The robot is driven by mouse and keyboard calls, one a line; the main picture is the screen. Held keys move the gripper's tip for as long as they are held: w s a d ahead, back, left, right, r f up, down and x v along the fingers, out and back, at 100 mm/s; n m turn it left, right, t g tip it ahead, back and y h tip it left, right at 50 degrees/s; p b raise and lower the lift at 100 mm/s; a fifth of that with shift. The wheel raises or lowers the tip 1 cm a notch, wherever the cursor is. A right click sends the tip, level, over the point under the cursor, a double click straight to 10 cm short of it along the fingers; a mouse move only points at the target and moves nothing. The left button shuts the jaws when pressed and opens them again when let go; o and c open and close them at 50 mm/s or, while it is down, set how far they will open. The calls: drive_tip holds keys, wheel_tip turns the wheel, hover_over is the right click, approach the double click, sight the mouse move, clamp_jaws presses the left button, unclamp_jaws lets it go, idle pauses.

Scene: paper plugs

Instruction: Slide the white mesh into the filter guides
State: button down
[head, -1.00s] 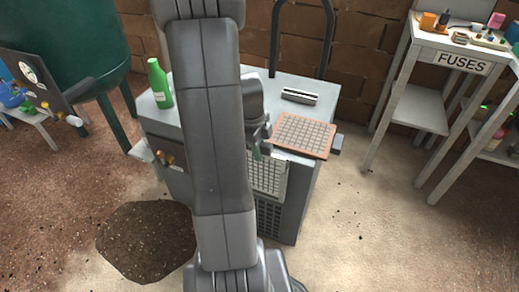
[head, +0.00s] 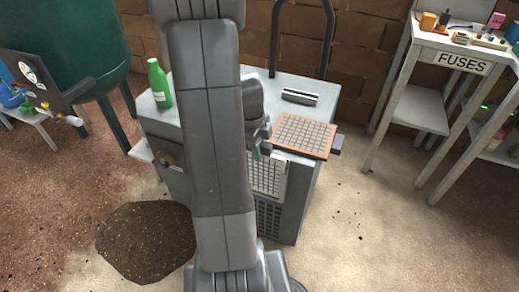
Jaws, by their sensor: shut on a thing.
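My gripper (head: 259,149) is in front of the grey cabinet, just left of the orange-framed panel, partly hidden behind my own arm. It is shut on the white mesh (head: 268,176), a pale gridded panel that hangs upright below the fingers. The mesh is against or just before the cabinet's front face, above a dark grille (head: 268,218). I cannot tell whether its edges sit in the filter guides; my arm hides its left side and the guides are not clear.
An orange-framed mesh panel (head: 304,134) lies on the grey cabinet top (head: 205,110). A slotted grey piece (head: 300,97) and a green bottle (head: 160,84) are also on top. A dark soil patch (head: 148,240) lies at left. A FUSES shelf (head: 463,62) stands at right.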

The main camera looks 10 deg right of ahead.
drive_tip(key=c, duration=1.1)
unclamp_jaws()
drive_tip(key=shift+r, duration=0.25)
drive_tip(key=shift+r+p, duration=2.05)
drive_tip(key=shift+r, duration=0.55)
drive_tip(key=r, duration=0.4)
drive_tip(key=a+r+p, duration=0.1)
drive_tip(key=r, duration=0.4)
drive_tip(key=w+r+p, duration=0.1)
drive_tip(key=r, duration=0.3)
drive_tip(key=shift+w+a+r, duration=0.1)
drive_tip(key=shift+a+r, duration=0.2)
drive_tip(key=shift+a, duration=0.1)
